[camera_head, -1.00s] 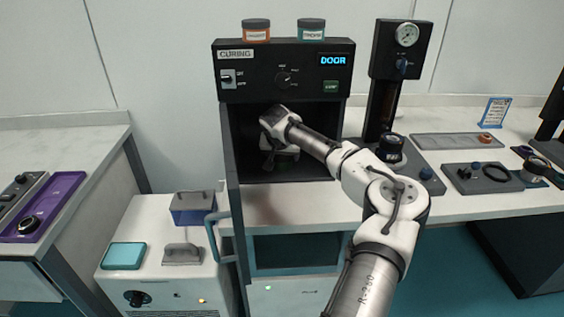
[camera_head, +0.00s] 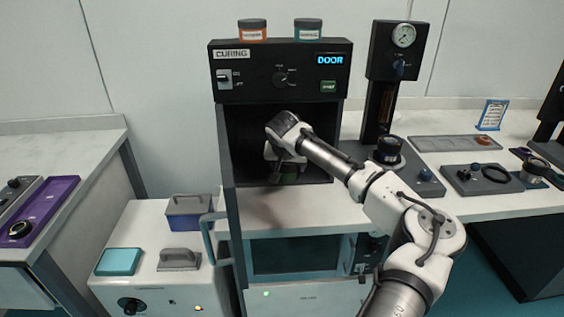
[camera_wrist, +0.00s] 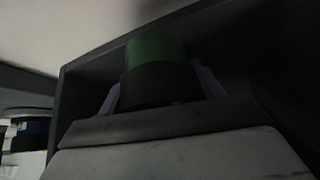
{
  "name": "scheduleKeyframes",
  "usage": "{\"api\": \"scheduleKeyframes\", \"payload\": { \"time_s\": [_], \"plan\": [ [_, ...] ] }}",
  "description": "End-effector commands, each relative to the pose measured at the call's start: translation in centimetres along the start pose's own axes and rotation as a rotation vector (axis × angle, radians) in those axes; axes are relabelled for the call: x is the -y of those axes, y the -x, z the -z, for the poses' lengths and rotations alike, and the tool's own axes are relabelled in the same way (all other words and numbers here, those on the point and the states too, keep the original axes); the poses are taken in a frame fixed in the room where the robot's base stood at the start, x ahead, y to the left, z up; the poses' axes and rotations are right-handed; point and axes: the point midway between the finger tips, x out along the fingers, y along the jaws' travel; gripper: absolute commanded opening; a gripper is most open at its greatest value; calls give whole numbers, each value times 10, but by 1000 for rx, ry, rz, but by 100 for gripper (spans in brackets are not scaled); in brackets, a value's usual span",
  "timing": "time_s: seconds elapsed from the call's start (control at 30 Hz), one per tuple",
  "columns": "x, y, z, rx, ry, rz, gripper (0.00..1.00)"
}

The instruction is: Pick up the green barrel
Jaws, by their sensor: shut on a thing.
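The green barrel (camera_wrist: 156,48) is between the two fingers of my gripper (camera_wrist: 160,88) in the wrist view, with a dark band at its lower part. My gripper is shut on it. In the head view my gripper (camera_head: 287,165) is inside the open dark chamber of the curing oven (camera_head: 281,73). A small piece of the green barrel (camera_head: 289,178) shows below the gripper, near the chamber floor. The gripper hides most of it, and I cannot tell whether it touches the floor.
The chamber walls close in around my gripper, and the open oven door (camera_head: 229,190) stands at its left. A gauge stand (camera_head: 400,50) is at the right.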

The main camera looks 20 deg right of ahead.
Motion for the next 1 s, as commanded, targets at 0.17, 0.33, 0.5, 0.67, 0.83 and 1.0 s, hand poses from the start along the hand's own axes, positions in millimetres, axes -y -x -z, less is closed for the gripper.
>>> {"api": "scheduleKeyframes", "payload": {
  "time_s": [0.17,0.33,0.5,0.67,0.83,1.0],
  "plan": [
    [-19,13,-24,-2,-1,2,35],
    [-37,28,-46,-4,-1,2,35],
    [-54,42,-68,-4,-2,2,35],
    [-66,53,-83,-4,-1,2,35],
    [-71,58,-89,-3,1,0,35],
    [-72,59,-90,-3,1,0,35]
  ]
}}
